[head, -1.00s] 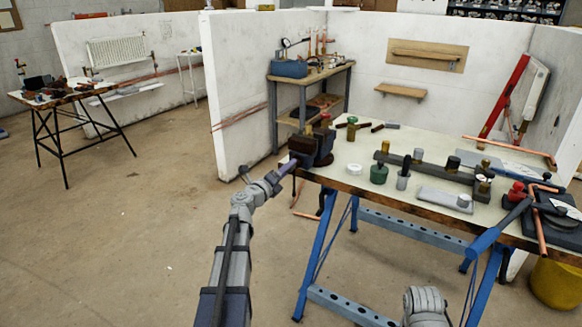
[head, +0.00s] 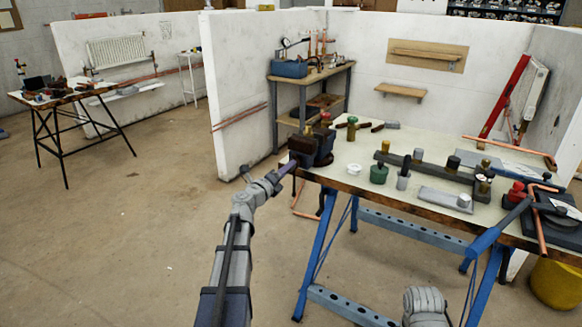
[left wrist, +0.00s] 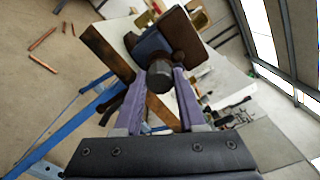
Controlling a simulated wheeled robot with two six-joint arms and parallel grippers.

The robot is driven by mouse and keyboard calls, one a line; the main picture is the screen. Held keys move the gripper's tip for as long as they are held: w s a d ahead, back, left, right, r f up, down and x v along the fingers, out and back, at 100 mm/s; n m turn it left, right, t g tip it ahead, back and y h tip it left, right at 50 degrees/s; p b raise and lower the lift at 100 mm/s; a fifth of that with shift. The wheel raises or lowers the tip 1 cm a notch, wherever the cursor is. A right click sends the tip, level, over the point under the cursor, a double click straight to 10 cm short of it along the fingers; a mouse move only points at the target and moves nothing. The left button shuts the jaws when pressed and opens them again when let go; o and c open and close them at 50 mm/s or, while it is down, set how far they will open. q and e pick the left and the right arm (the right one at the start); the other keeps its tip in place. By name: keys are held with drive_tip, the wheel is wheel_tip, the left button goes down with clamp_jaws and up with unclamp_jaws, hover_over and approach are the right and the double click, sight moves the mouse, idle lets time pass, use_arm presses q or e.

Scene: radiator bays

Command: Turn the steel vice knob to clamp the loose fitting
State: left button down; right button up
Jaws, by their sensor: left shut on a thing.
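The dark blue vice (head: 312,150) is fixed at the left corner of the workbench, and it also shows in the left wrist view (left wrist: 150,44). Its steel knob (left wrist: 160,76) faces my left wrist camera. My left gripper (head: 288,168) reaches the vice from the left; in the wrist view its two purple fingers (left wrist: 160,90) are on either side of the knob and shut on it. A small brass piece (head: 309,130) shows at the top of the vice, perhaps the fitting; I cannot tell how it sits between the jaws. My right gripper is out of view.
Blue trestle legs (head: 314,255) stand below.

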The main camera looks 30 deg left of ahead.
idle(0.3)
use_arm(q)
drive_tip(key=m, duration=3.1)
drive_tip(key=shift+s+d+f, duration=0.1)
drive_tip(key=shift+s, duration=0.05)
drive_tip(key=c, duration=0.7)
unclamp_jaws()
